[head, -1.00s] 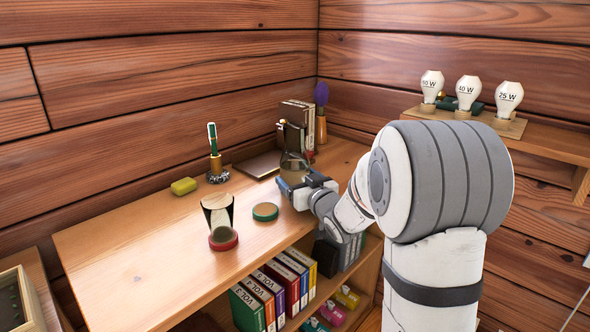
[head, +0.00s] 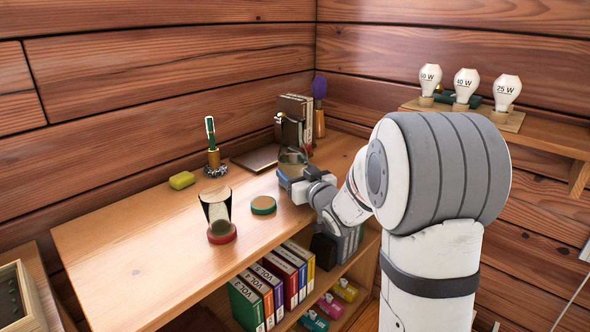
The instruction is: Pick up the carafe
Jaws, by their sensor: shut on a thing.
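The carafe (head: 291,160) is a rounded clear glass vessel at the back of the desk in the head view. My gripper (head: 291,181) is at the near side of its lower body, shut on it. My wrist and fingers hide the carafe's lower part, and its upper part blends with the dark things behind it. I cannot tell whether its base touches the desk.
Books (head: 296,108) and a purple-topped item (head: 320,92) stand close behind the carafe. Bulbs (head: 466,86) stand on a right shelf.

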